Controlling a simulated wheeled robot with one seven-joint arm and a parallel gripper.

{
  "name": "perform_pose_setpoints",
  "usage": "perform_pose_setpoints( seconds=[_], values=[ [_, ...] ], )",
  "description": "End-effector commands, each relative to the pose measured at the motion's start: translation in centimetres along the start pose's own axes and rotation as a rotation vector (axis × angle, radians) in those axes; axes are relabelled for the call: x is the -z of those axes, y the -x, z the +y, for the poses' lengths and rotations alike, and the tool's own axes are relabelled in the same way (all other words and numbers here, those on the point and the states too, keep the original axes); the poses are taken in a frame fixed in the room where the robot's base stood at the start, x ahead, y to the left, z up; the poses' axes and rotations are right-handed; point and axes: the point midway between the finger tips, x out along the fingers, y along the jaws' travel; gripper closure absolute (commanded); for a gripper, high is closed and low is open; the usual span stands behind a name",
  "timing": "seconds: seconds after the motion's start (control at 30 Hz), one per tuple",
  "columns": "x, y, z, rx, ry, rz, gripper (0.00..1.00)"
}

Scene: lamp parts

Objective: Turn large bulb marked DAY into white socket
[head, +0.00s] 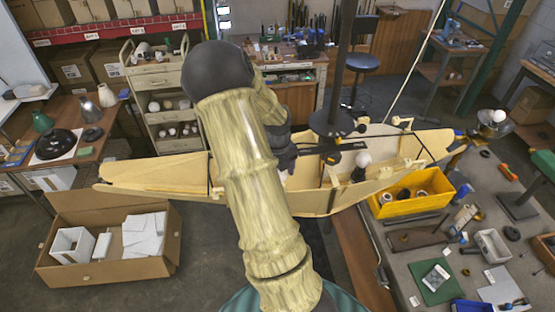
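A white bulb (362,158) stands upright on a dark holder inside the long cream boat-shaped body (150,174). Another pale bulb (497,116) sits on a shiny metal piece at the far right. No DAY mark is readable on either. My gripper (284,158) is dark and lies mostly behind my arm, over the middle of the boat-shaped body. Its fingertips are not clear, so I cannot tell whether it holds anything. I cannot make out a white socket.
A dark upright post with a disc (333,123) rises beside my gripper. A yellow bin (412,207) stands on the right bench. An open cardboard box (160,267) holds white pieces at lower left. A drawer cart (155,80) and shade table (100,150) stand behind.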

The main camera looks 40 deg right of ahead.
Motion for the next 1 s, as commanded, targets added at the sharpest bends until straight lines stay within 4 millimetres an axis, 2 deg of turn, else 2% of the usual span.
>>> perform_pose_setpoints(
  seconds=[0.17,0.8,1.0],
  values=[
    [-0.1,1.9,0.1,0.002,0.004,-0.005,0.25],
    [0.0,14.4,0.0,0.002,0.002,-0.005,0.25],
    [0.0,16.7,0.0,0.001,0.001,-0.002,0.25]
  ],
)
